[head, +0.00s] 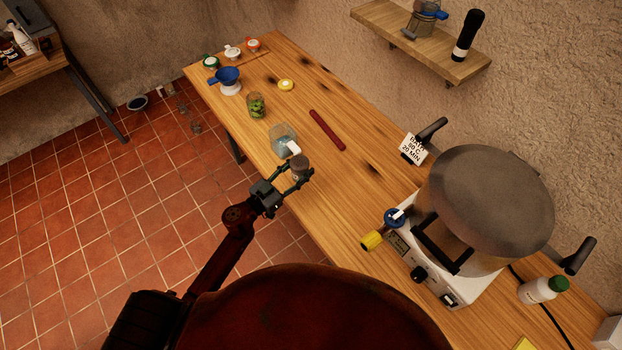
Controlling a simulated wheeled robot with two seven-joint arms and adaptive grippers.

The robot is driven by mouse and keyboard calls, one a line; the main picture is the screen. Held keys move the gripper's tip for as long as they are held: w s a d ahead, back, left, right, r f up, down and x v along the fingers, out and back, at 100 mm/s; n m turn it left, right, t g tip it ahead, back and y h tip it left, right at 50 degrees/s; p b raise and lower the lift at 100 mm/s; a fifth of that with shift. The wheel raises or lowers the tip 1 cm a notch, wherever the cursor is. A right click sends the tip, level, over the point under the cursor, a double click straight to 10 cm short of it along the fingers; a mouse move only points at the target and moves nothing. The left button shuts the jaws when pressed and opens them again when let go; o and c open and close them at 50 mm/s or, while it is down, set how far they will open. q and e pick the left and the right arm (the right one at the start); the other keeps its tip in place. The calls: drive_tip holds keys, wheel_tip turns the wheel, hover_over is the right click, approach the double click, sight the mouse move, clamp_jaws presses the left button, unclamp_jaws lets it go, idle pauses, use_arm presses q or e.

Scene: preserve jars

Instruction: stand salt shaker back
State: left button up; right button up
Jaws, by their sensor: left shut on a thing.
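My left gripper (297,174) comes in from the left over the front edge of the wooden table (358,210). It is shut on a small shaker with a grey top, which I take to be the salt shaker (299,162). The shaker looks roughly upright between the fingers. Its lower part is partly hidden by the gripper, and I cannot tell whether its base touches the table. My right gripper is not in view.
A glass jar (281,136) with a white label stands just behind the shaker. A large pot (490,200) stands at right. The tabletop between shaker and pot is clear.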

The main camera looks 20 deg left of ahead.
use_arm(q)
drive_tip(key=f, duration=0.1)
drive_tip(key=w+d+f, duration=0.1)
drive_tip(key=d+f+b, duration=0.1)
drive_tip(key=shift+w+d+f, duration=0.1)
drive_tip(key=shift+w+f, duration=0.25)
drive_tip(key=shift+f, duration=0.05)
drive_tip(key=shift+w+d+f, duration=0.2)
drive_tip(key=shift+d+f, duration=0.15)
drive_tip(key=shift+f, duration=0.1)
drive_tip(key=f, duration=0.1)
drive_tip(key=f+b, duration=0.1)
drive_tip(key=shift+w+d+f+b, duration=0.2)
drive_tip(key=shift+f+b, duration=0.1)
drive_tip(key=shift+f, duration=0.05)
drive_tip(key=shift+f+p, duration=0.25)
drive_tip(key=shift+p, duration=0.15)
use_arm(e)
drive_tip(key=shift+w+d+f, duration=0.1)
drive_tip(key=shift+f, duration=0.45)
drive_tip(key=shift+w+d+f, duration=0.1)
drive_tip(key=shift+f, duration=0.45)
use_arm(q)
drive_tip(key=o, duration=1)
drive_tip(key=shift+f, duration=0.25)
drive_tip(key=o, duration=0.5)
drive_tip(key=shift+r, duration=0.1)
drive_tip(key=shift+c, duration=0.2)
